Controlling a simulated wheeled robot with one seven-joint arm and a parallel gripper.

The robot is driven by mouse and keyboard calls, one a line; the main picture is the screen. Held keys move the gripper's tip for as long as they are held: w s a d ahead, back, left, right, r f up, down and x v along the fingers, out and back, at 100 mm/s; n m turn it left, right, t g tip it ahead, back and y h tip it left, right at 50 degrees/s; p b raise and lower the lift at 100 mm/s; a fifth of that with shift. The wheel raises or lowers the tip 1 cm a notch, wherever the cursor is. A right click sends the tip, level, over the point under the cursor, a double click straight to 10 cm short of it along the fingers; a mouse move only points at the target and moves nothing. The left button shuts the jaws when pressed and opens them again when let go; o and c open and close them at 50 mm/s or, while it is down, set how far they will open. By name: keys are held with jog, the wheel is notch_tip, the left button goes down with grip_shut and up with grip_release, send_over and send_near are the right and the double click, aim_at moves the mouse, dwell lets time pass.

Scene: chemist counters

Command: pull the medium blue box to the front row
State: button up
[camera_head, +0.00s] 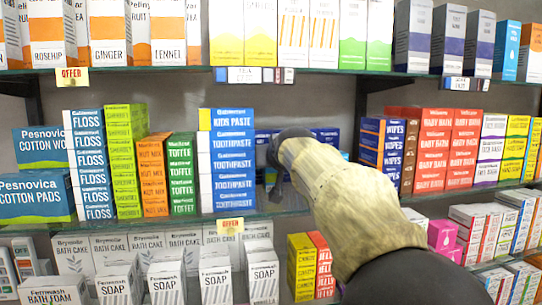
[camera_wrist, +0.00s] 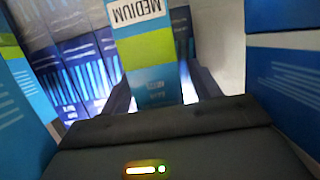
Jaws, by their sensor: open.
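The medium box (camera_wrist: 147,50) shows in the wrist view, with a blue band marked MEDIUM, a green band and a blue lower part. My gripper (camera_wrist: 162,88) is open, with its dark fingers on either side of this box; I cannot tell whether they touch it. In the head view my gripper (camera_head: 280,150) reaches into the gap on the middle shelf, right of the blue toothpaste stack (camera_head: 233,165). The medium box cannot be made out there, behind my gripper and arm.
Dark blue boxes (camera_wrist: 75,75) stand left of the medium box in the wrist view. A blue box wall (camera_wrist: 288,90) is close on the right. In the head view, blue wipes boxes (camera_head: 382,143) stand right of the gap. The upper glass shelf (camera_head: 150,72) runs above.

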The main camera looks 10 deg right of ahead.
jog(key=shift+w+f, duration=0.1)
jog(key=shift+w, duration=0.1)
jog(key=c, duration=1.1)
jog(key=shift+s+f, duration=0.1)
